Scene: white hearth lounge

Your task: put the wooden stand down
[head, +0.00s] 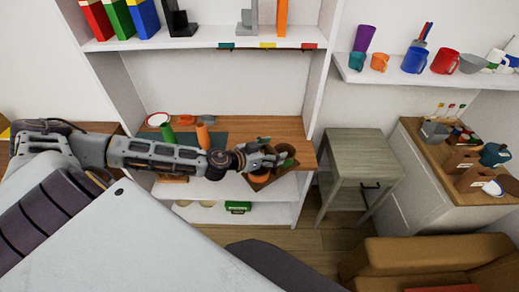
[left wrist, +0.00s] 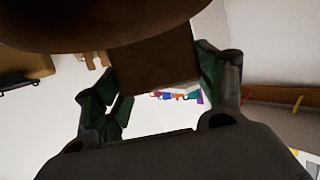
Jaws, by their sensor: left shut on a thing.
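My left gripper (head: 272,160) reaches in from the left, over the front right part of the wooden counter. It is shut on the brown wooden stand (head: 262,185), which shows partly behind and below the fingers. In the left wrist view the brown stand (left wrist: 150,62) sits between the two dark green finger pads of the gripper (left wrist: 155,85). A wide dark brown part fills the top of that view. Whether the stand touches the counter cannot be told. My right gripper is not in view.
The wooden counter (head: 293,128) carries a green item (head: 168,134), an orange item (head: 203,136) and a red-rimmed plate (head: 158,119) on its left. A grey-green side table (head: 355,150) with a bare top stands to the right. A sideboard (head: 425,150) beyond holds several small things.

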